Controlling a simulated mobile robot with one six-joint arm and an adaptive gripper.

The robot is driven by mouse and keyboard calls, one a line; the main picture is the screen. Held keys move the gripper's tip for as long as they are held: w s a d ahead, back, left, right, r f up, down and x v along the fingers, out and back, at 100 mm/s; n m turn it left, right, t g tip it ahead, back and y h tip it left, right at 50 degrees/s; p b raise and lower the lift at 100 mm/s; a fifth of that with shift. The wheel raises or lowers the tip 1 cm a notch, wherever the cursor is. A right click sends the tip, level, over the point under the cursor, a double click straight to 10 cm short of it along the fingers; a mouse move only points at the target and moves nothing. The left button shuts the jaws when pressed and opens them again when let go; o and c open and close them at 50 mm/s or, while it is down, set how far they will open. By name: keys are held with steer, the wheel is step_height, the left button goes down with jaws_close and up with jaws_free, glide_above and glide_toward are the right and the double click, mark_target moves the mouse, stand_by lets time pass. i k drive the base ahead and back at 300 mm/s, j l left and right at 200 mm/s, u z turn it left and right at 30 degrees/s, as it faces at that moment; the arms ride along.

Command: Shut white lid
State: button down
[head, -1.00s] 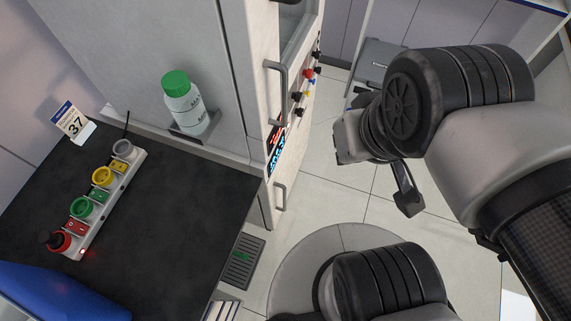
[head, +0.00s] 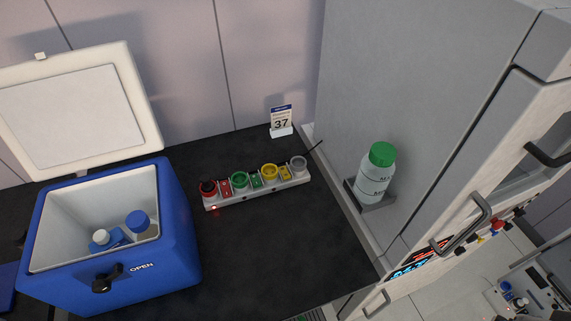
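The white lid (head: 78,108) belongs to a blue cooler box (head: 170,235) at the left of the head view. The lid stands open, tilted up behind the box. The box has a white inside with a blue-capped container (head: 138,222) and a white-capped item (head: 101,237) in it. A black latch (head: 107,279) sits on the front next to the word OPEN. My gripper is out of view.
The box stands on a dark worktop (head: 270,240). A tall grey cabinet (head: 430,100) bounds the worktop's right side.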

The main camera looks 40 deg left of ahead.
mark_target(65, 113)
steer(key=u, duration=2.95)
